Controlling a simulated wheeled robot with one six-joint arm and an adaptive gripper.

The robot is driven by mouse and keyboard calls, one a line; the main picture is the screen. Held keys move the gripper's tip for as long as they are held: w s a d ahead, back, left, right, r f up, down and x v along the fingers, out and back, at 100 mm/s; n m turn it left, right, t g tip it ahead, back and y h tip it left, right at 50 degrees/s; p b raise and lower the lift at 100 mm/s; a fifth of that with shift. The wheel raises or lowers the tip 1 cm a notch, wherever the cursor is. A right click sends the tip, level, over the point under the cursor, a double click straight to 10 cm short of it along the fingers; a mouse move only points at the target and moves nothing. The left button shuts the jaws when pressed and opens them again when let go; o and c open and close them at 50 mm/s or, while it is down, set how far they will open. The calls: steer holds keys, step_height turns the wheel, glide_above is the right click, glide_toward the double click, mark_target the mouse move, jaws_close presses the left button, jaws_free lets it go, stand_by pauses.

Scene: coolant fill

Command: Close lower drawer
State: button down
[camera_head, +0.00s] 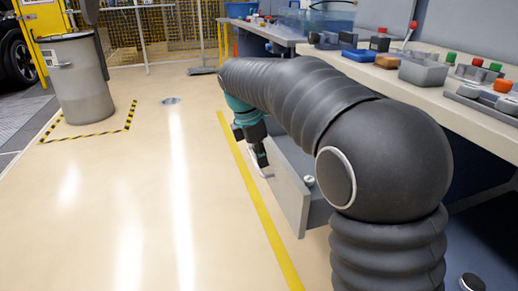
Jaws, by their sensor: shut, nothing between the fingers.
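The grey drawer (287,188) sticks out from under the workbench at the right, its flat front facing the aisle. Whether it is the lower of several drawers I cannot tell, because my arm hides the cabinet behind it. A small round light knob (309,181) shows at its near top corner. My gripper (263,163) is shut and empty, pointing down by the far end of the drawer front. A pale handle-like part (266,174) shows just below the fingertips. I cannot tell whether they touch it.
The workbench (455,98) runs along the right with boxes and coloured parts on it. A yellow floor line (252,187) passes in front of the drawer. The floor (130,200) left of it is clear up to a grey bin (80,85).

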mark_target(279, 165)
steer(key=d+f, duration=0.1)
steer(key=w+d+f, duration=0.1)
steer(key=d, duration=0.1)
steer(key=d+f, duration=0.1)
steer(key=shift+w+d+f+b, duration=0.15)
steer(key=shift+w+d+b, duration=0.1)
steer(key=shift+d+b, duration=0.05)
